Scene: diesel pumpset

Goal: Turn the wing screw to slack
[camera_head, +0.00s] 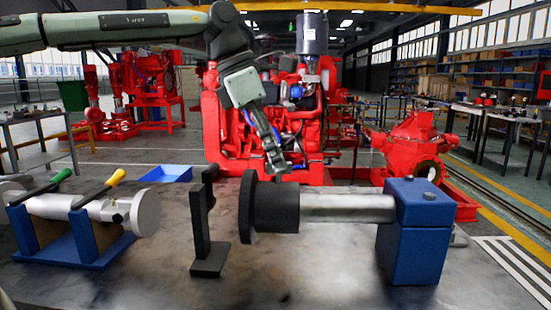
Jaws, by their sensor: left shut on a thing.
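My left gripper (277,164) comes down from the upper left arm, above the dark hub (275,206) at the left end of a grey metal shaft (348,207). Its fingers are shut on a small dark part, taken as the wing screw, just over the hub's top. The fingers hide most of this part, and its turn cannot be made out. The shaft's right end sits in a blue block (415,245). A black upright bracket (201,225) stands left of the hub, apart from it. My right gripper is not in view.
A blue tray (168,173) lies behind. Bench front is clear. Red pump machinery stands beyond.

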